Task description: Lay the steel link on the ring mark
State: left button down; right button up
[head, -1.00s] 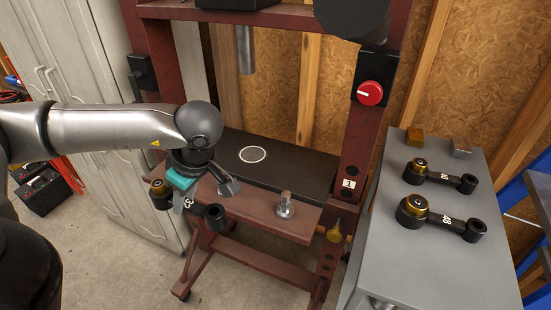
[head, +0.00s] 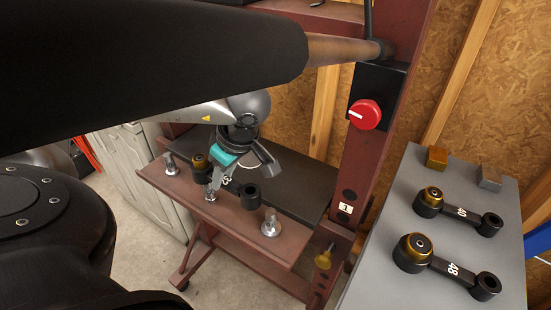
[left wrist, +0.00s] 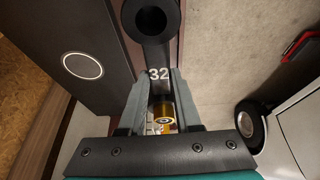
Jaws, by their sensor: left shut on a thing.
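The link (head: 232,183), black and marked 32, has a gold-capped boss at one end and an open black ring at the other. My left gripper (head: 236,178) is shut on its middle and holds it over the front of the press frame. In the left wrist view the link (left wrist: 153,50) runs between the fingers (left wrist: 157,98), with its ring end at the top. The ring mark, a white circle on the dark bed, is partly hidden by the gripper in the head view (head: 249,166). It shows clear in the left wrist view (left wrist: 82,65). My right gripper is not seen.
Several steel pegs stand on the red front rail (head: 255,242), one at its right (head: 270,223). A red knob (head: 365,115) sits on the right post. The grey table (head: 385,260) holds links 40 (head: 460,213) and 48 (head: 445,267) and two small blocks.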

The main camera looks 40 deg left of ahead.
pick_arm(q)
jog(key=w, duration=0.5)
jog(key=w+a+f+b, duration=0.1)
jog(key=w, duration=0.5)
jog(key=w+a+f+b, duration=0.1)
jog(key=w, duration=0.5)
jog(key=shift+f, duration=0.3)
notch_tip(320, 180, down, 4)
jog(key=shift+s+r+b, duration=0.1)
jog(key=shift+r+b, duration=0.15)
jog(key=shift+b, duration=0.2)
jog(key=shift+f, duration=0.35)
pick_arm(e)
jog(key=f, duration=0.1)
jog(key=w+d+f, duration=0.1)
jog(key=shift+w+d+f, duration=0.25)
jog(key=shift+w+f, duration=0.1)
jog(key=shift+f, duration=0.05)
pick_arm(q)
jog(key=shift+f, duration=0.1)
